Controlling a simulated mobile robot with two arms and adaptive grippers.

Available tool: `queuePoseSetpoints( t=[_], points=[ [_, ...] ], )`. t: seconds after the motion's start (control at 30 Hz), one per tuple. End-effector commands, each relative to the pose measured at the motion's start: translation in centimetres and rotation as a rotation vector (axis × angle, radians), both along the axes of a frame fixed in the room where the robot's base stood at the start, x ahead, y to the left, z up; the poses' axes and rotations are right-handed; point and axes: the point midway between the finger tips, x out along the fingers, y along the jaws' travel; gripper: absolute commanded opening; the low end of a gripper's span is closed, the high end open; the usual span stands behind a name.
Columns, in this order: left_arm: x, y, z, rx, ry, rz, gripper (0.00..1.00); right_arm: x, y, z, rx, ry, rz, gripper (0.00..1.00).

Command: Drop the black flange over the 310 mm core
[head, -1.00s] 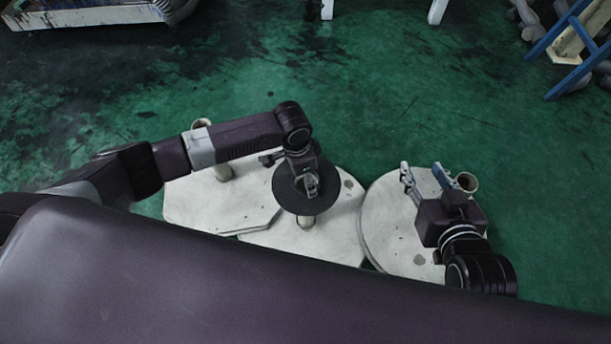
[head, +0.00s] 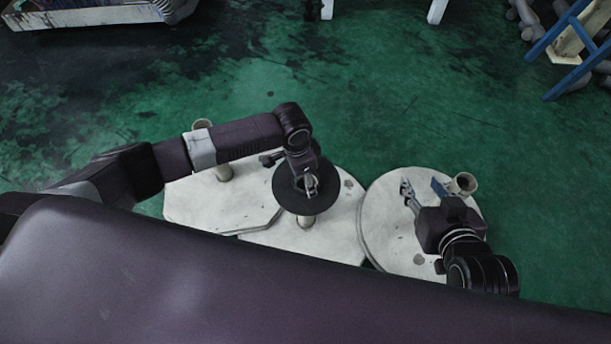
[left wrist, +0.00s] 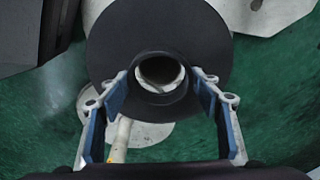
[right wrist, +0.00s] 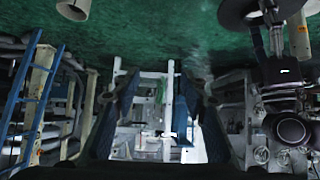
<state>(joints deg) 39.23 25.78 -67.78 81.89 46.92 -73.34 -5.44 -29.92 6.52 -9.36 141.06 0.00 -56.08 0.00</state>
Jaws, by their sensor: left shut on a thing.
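The black flange (head: 286,200) is a flat disc with a raised hub; it is level over the middle pale base plate. My left gripper (head: 309,184) is shut on its hub; in the left wrist view the blue-padded fingers lie either side of the hub of the flange (left wrist: 210,60). A pale core (head: 305,222) shows below the disc, its top hidden in the head view. A pale rim shows in the flange's bore in the left wrist view; I cannot tell whether the flange is around the core or just above it. My right gripper (head: 423,190) is open and empty.
Another pale core (head: 202,125) stands on the left plate (head: 195,205), partly behind my left arm. A third core (head: 466,183) stands on the round right plate (head: 385,225), close beside my right gripper. A blue ladder (head: 572,45) is at the far right.

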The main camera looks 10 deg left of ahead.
Motion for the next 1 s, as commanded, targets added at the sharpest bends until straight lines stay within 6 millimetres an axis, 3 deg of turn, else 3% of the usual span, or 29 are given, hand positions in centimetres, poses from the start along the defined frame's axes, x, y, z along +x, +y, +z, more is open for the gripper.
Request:
queuePoseSetpoints(
  t=[1.0],
  points=[
    [0.0,0.0,0.0,-0.001,-0.001,0.000,0.30,-1.4,-0.6,-1.4,-0.020,0.076,-0.004,0.40]
  ],
)
